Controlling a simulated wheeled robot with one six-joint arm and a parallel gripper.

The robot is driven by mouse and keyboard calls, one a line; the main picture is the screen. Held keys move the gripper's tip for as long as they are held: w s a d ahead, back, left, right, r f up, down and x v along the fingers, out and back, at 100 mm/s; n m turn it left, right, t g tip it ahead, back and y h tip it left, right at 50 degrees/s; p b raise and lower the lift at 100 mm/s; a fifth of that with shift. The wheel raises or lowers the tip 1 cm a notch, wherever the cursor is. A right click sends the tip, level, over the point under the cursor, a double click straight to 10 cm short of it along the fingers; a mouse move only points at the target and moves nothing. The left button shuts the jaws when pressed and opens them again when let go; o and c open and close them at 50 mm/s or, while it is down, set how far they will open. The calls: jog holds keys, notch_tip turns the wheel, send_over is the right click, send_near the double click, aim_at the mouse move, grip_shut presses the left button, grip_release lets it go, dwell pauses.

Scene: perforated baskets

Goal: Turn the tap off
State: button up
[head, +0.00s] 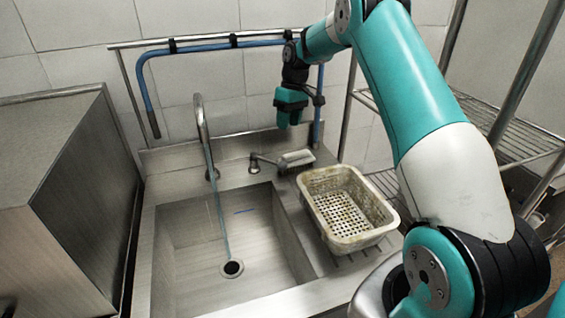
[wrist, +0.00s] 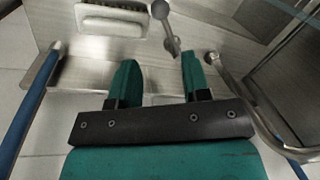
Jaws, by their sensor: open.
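The curved metal tap (head: 202,125) stands at the back of the sink, and a thin stream of water (head: 221,215) runs from its spout to the drain. To its right on the back ledge is a small metal lever (head: 262,158). The lever (wrist: 168,28) also shows in the wrist view, its end close to my right finger's tip. My gripper (head: 291,108) is above and behind the ledge, over the lever's right side. In the wrist view my gripper (wrist: 158,62) is open, with nothing between its two teal fingers. I cannot tell whether the finger touches the lever.
A worn perforated basket (head: 352,240) sits on the drainboard right of the sink basin (head: 190,240). A blue hose (head: 150,95) hangs along the wall rail. A steel cabinet (head: 60,190) stands left; a wire shelf (head: 500,135) stands right.

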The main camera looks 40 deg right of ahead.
aim_at(283, 162)
jog(key=a+f+p, duration=0.1)
jog(key=f, duration=0.8)
jog(key=a+f+p, duration=0.1)
jog(key=f, duration=0.3)
jog(key=shift+s+a+f+p, duration=0.3)
jog(key=shift+a+p, duration=0.05)
jog(key=shift+c, duration=0.3)
grip_shut()
